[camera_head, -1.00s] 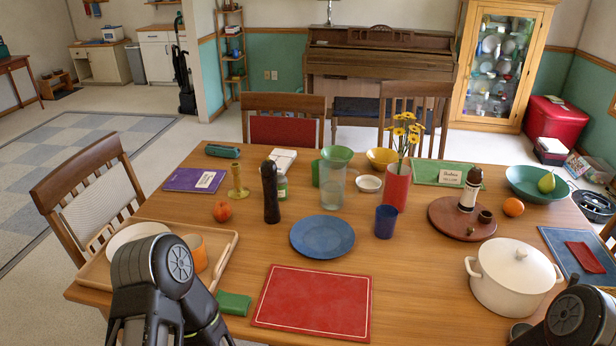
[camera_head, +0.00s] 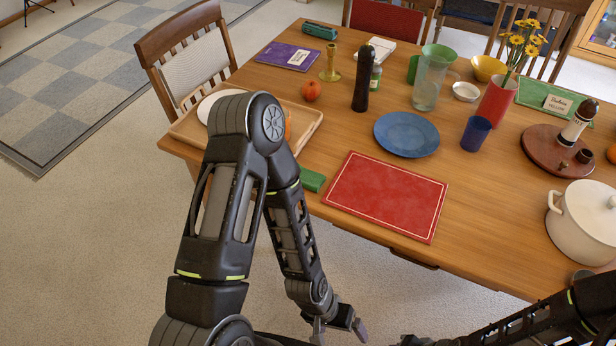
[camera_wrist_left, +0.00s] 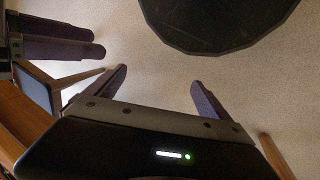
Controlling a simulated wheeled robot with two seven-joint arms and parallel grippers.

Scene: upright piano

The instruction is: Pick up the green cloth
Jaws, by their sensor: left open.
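The green cloth (camera_head: 311,180) is a small folded piece at the table's near edge, between the tray and the red placemat. My left arm passes just left of it in the head view. My left gripper (camera_head: 340,328) is below the table edge, over the floor and well apart from the cloth. In the left wrist view its fingers (camera_wrist_left: 158,82) are spread, with only floor between them. My right arm comes in at the lower right of the head view; its gripper is unclear there. Two fingers at the left wrist view's upper left appear to be my right gripper (camera_wrist_left: 60,37).
A wooden tray (camera_head: 308,117) with a white plate is left of the cloth, partly behind my arm. The red placemat (camera_head: 385,196) lies to its right. A blue plate (camera_head: 406,134), dark mill (camera_head: 361,80) and white pot (camera_head: 585,225) stand farther off. A chair (camera_head: 190,50) is at the left.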

